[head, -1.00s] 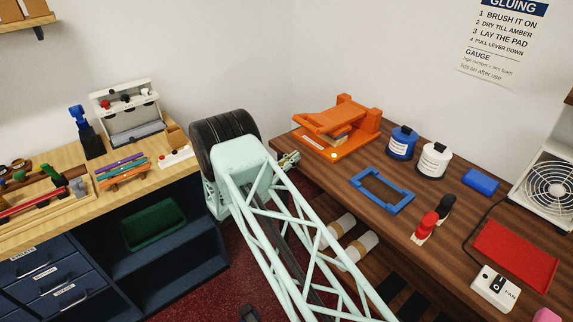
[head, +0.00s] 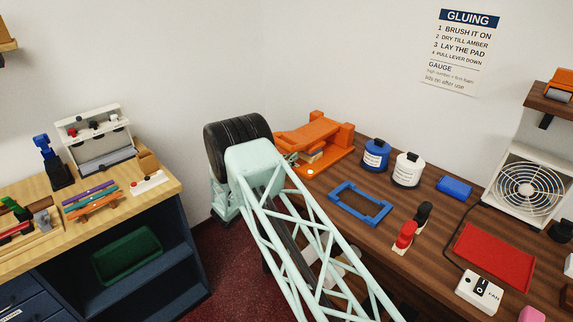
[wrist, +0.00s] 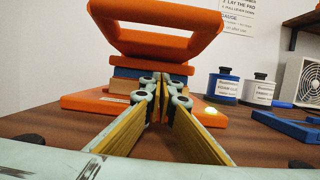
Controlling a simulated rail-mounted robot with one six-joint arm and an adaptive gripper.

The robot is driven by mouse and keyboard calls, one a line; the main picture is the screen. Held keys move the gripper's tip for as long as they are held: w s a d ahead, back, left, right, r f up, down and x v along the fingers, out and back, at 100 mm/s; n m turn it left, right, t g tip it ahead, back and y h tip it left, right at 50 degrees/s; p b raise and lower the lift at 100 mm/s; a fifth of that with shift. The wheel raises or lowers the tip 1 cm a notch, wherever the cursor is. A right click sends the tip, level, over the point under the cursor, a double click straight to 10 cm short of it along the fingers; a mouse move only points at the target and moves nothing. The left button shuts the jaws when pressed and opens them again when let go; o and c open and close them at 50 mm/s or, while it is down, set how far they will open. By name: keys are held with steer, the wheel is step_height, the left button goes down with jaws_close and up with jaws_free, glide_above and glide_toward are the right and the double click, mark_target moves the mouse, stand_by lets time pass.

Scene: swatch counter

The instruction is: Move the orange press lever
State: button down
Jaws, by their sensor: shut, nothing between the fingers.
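The orange press (head: 318,139) stands at the back left of the dark wood counter, partly hidden behind my arm in the head view. In the wrist view its orange lever (wrist: 158,42) is a wide loop-shaped handle, raised and tilted above the stack. Under it lie a blue layer and tan blocks (wrist: 118,98) on the orange base (wrist: 85,102). My gripper (wrist: 162,82) is shut and empty, its fingertips pointing at the front of the press, below the lever. I cannot tell whether the tips touch the stack. In the head view the fingers are mostly hidden by the arm.
A blue frame (head: 334,197), blue jar (head: 375,157), white jar (head: 407,172), red and black bottles (head: 404,237), red tray (head: 497,255) and fan (head: 528,188) stand right of the press. A light wood counter (head: 165,190) is at left. Some counter between items is bare.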

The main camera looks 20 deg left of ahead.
steer(key=shift+w+d+r, duration=0.1)
steer(key=shift+w+d, duration=0.15)
steer(key=shift+w, duration=0.1)
steer(key=shift+a+r, duration=0.1)
steer(key=shift+r, duration=0.05)
steer(key=shift+s+a+r, duration=0.1)
steer(key=shift+r, duration=0.15)
steer(key=shift+r+g+p, duration=0.25)
steer(key=shift+g+p, duration=0.05)
steer(key=shift+p, duration=0.1)
